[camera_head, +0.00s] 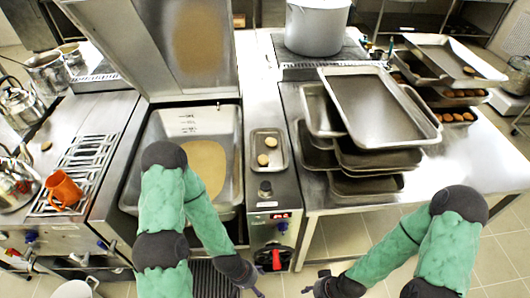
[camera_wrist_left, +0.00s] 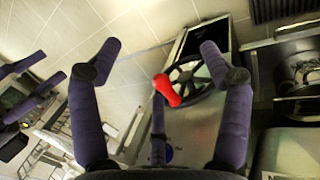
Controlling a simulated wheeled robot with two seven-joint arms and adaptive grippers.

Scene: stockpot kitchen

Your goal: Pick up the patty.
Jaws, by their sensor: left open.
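Two small round tan patties, one nearer (camera_head: 263,159) and one farther (camera_head: 271,142), lie on a small metal tray (camera_head: 284,150) on the counter right of the open tilting pan. My left gripper (camera_head: 256,291) is low at the bottom edge of the head view, below and in front of that counter, well away from the patties. In the left wrist view its two fingers (camera_wrist_left: 158,52) are spread with nothing held between them. My right gripper (camera_head: 314,283) is also low, right of the left one; its dark fingers look apart and empty.
A red-handled wheel (camera_head: 276,260) is on the counter's front, close to my left gripper; it shows in the wrist view (camera_wrist_left: 168,90). More patties (camera_head: 455,117) lie in trays farther right.

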